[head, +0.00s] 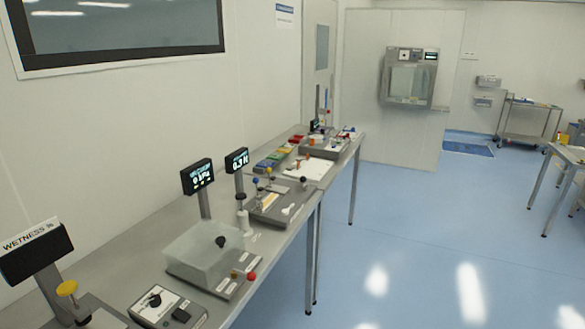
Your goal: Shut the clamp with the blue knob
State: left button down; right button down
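A small blue knob (255,181) stands up at the left side of a grey fixture plate (268,214), midway along the steel bench. Neither of my grippers is in view.
The long steel bench (205,213) runs along the left wall. Nearer stand a clear box (203,252), a red knob (252,276), display posts and a black-knobbed control box (168,305). Coloured bins (272,160) lie farther back.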

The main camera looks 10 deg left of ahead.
aim_at(255, 180)
jog(key=i, duration=1.35)
jog(key=i+u, duration=0.4)
jog(key=i+l+u, duration=0.2)
jog(key=u, duration=0.2)
jog(key=i+l, duration=0.05)
